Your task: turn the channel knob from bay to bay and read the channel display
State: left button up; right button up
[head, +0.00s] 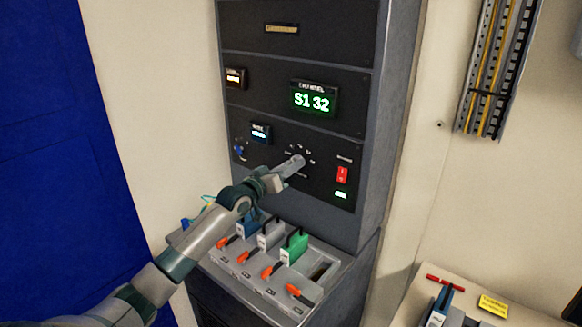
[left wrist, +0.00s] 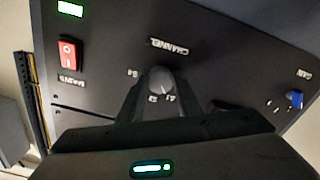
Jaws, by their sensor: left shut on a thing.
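The channel knob (left wrist: 160,80) is a round grey knob on the dark rack panel (head: 322,139), with small white marks around it and a CHANNEL label that shows upside down in the left wrist view. My left gripper (head: 294,165) reaches it from the lower left. Its fingers are shut on the knob, one on each side, and partly hide the knob and its marks. The exact position the knob points to is unclear. The channel display (head: 314,98), above the knob, is lit green and reads S1 32. My right gripper is not in view.
A red rocker switch (head: 342,174) sits right of the knob and a blue gain knob (head: 239,151) to its left. Below is a sloped shelf (head: 262,290) with colored blocks and orange handles. A side table (head: 515,309) stands at the lower right.

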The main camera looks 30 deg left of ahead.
pick_arm(q)
jog(key=shift+m, duration=0.5)
jog(key=shift+a+m+b, duration=0.1)
jog(key=shift+m+b, duration=1.1)
jog(key=shift+m, duration=2.2)
jog(key=o, duration=1)
jog(key=shift+o, duration=0.2)
jog(key=shift+s, duration=0.15)
